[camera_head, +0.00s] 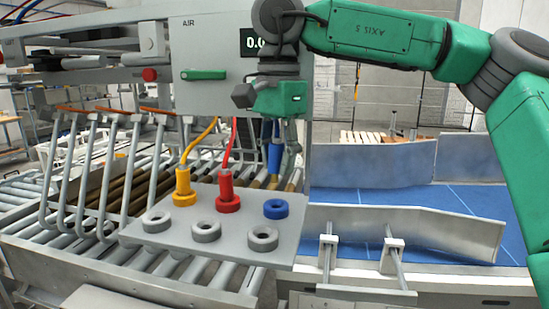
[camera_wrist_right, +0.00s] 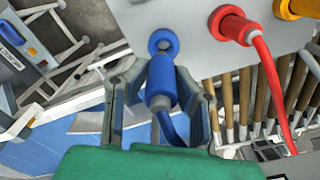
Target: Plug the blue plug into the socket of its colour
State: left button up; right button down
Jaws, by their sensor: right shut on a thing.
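The blue plug (camera_head: 275,157) is held upright between the fingers of my right gripper (camera_head: 278,150), with its blue cable running up. The blue socket (camera_head: 276,208) is a ring at the back right of the grey panel (camera_head: 180,238). In the head view the plug hangs above the socket, apart from it. In the right wrist view the fingers (camera_wrist_right: 161,88) close on both sides of the blue plug (camera_wrist_right: 161,77), and its end is near the blue socket (camera_wrist_right: 163,42), whose hole still shows. My left gripper is not in view.
A yellow plug (camera_head: 183,186) and a red plug (camera_head: 226,188) stand in their rings left of the blue socket. Grey rings (camera_head: 206,231) line the panel front. Rollers lie left, a blue conveyor (camera_head: 400,205) with metal guides right. A grey cabinet (camera_head: 205,45) stands behind.

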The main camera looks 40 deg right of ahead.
jog(key=shift+w+d+f, duration=0.25)
jog(key=shift+w+d, duration=0.1)
jog(key=shift+d, duration=0.05)
jog(key=shift+f+b, duration=0.35)
jog(key=shift+f, duration=1.3)
dwell(0.5)
jog(key=shift+f+p, duration=0.35)
jog(key=shift+f, duration=0.8)
dwell(2.5)
jog(key=c, duration=1.3)
grip_release()
jog(key=shift+o, duration=0.2)
